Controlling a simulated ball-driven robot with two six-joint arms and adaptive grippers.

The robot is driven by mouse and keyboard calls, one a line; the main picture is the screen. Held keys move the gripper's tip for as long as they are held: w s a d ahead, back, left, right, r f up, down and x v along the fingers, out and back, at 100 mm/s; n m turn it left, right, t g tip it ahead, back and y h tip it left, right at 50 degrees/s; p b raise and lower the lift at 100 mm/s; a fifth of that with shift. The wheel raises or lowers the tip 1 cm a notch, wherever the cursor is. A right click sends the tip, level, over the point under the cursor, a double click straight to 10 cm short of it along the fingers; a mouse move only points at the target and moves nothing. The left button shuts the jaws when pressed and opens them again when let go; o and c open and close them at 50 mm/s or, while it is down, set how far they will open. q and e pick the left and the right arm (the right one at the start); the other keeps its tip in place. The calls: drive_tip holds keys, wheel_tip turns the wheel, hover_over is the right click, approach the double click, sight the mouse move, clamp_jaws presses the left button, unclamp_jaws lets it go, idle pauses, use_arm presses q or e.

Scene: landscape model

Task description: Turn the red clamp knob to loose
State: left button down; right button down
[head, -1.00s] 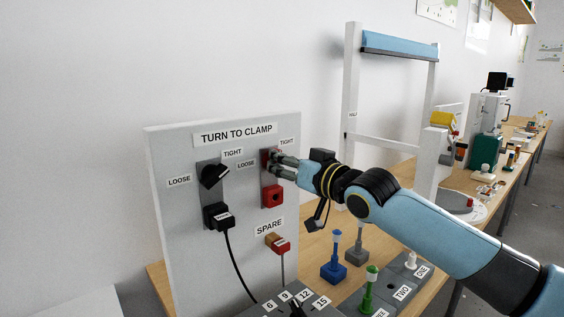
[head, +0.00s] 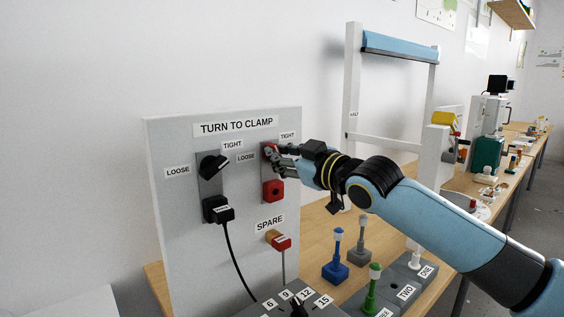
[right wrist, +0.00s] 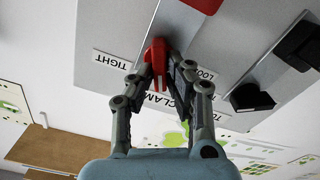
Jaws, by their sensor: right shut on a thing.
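The red clamp knob (right wrist: 157,58) sits on the grey upright panel (head: 165,270), between a TIGHT label (right wrist: 112,60) and a LOOSE label (right wrist: 206,74). My right gripper (right wrist: 164,72) is shut on the red knob, with one finger on each side of it. In the head view the same gripper (head: 274,159) covers most of the knob, leaving a little red in sight. Which label the knob points to is hard to tell. My left gripper is in neither view.
A black knob (head: 213,166) with its own TIGHT and LOOSE labels is left of the red one. A red socket (head: 273,191) is just below my gripper. A black plug with a cable (head: 217,209) hangs at the left. Several coloured pegs stand on the bench.

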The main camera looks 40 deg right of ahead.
drive_tip(key=n+b, duration=0.1)
drive_tip(key=n, duration=0.3)
drive_tip(key=n+b, duration=0.2)
drive_tip(key=n, duration=0.2)
drive_tip(key=n+b, duration=0.2)
drive_tip(key=n, duration=0.2)
drive_tip(key=shift+a+f+n, duration=0.1)
drive_tip(key=shift+f+n, duration=0.25)
drive_tip(key=shift+n, duration=0.05)
idle(0.3)
drive_tip(key=c, duration=1.3)
unclamp_jaws()
drive_tip(key=shift+s+d, duration=0.15)
drive_tip(key=shift+s, duration=1.75)
drive_tip(key=shift+s+d, duration=0.1)
drive_tip(key=shift+s, duration=1.8)
